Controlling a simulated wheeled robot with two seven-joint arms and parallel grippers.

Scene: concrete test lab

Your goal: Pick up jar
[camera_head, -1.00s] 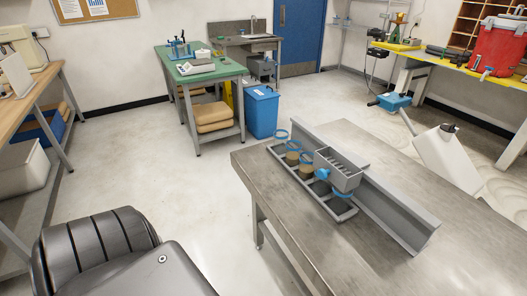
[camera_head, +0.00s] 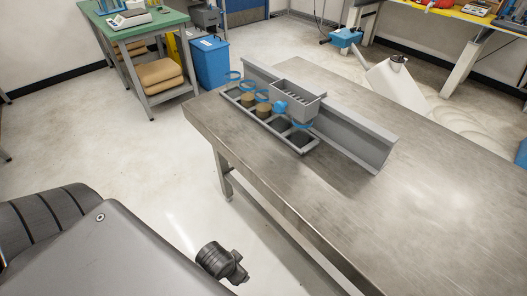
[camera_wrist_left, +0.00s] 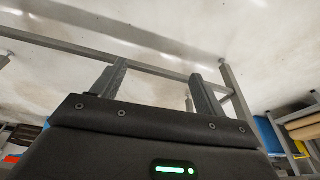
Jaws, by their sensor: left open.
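Brownish jars (camera_head: 247,98) (camera_head: 263,109) stand in a long grey rack (camera_head: 293,146) on the metal table (camera_head: 400,215). Blue rings (camera_head: 302,125) show at several of the rack's places. A grey slotted box (camera_head: 297,100) with a blue knob (camera_head: 280,107) stands at the rack and hides part of it. My left gripper (camera_wrist_left: 158,72) is open and empty in the left wrist view, its fingers pointing toward a metal frame above the floor. No jar shows in that view. A dark part of my arm shows low in the head view, beside the table's near edge. My right gripper is out of view.
A long grey angled rail (camera_head: 340,135) stands behind the rack. A white jug (camera_head: 398,83) with a dark cap stands beyond the table's far edge. A blue bin (camera_head: 211,63) and a green-topped table (camera_head: 135,20) are at the back left. The table's right part is clear.

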